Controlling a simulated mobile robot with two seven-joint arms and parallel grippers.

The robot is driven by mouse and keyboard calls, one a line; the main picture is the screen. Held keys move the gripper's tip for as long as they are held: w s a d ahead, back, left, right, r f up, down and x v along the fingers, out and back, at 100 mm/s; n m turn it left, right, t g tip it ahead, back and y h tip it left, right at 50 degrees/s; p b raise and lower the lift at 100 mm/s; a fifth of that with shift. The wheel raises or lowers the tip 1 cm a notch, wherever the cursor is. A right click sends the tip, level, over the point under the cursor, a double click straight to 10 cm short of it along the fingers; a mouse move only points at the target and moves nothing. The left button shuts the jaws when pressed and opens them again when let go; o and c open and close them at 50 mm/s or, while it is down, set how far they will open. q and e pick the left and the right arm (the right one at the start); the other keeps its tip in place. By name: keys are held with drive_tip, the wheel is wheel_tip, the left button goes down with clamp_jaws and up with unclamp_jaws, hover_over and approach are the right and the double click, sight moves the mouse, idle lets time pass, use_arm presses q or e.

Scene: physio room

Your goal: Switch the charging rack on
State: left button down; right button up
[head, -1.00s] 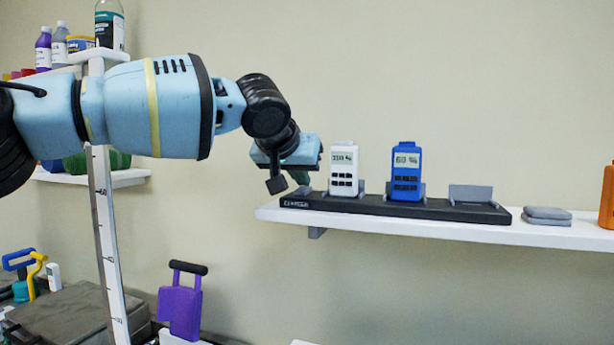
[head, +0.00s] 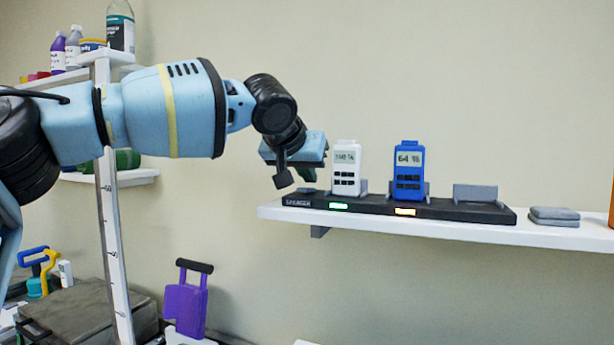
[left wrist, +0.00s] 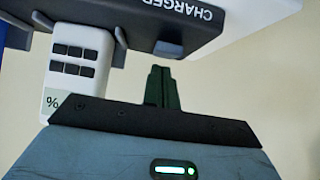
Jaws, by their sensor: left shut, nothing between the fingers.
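The charging rack (head: 430,209) is a long black strip on a white wall shelf. A green light glows on its front below a white device (head: 346,168), and an orange light below a blue device (head: 409,170) reading about 64 %. My left gripper (head: 306,174) is over the rack's left end, beside the white device. In the left wrist view the gripper's dark fingers (left wrist: 161,88) are shut and empty, near a small grey rounded part (left wrist: 168,50) on the rack (left wrist: 190,22). Whether they touch it I cannot tell. My right gripper is not in view.
The rack's right slot (head: 475,194) is empty. Folded grey cloths (head: 553,216) lie on the white shelf (head: 450,228) to its right. A white post with a measuring scale (head: 112,230) and shelves with bottles stand at the left. A purple case (head: 186,305) is below.

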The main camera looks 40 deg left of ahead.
use_arm(q)
drive_tip(key=shift+r, duration=0.1)
drive_tip(key=v, duration=0.8)
drive_tip(key=shift+a, duration=0.1)
idle(0.7)
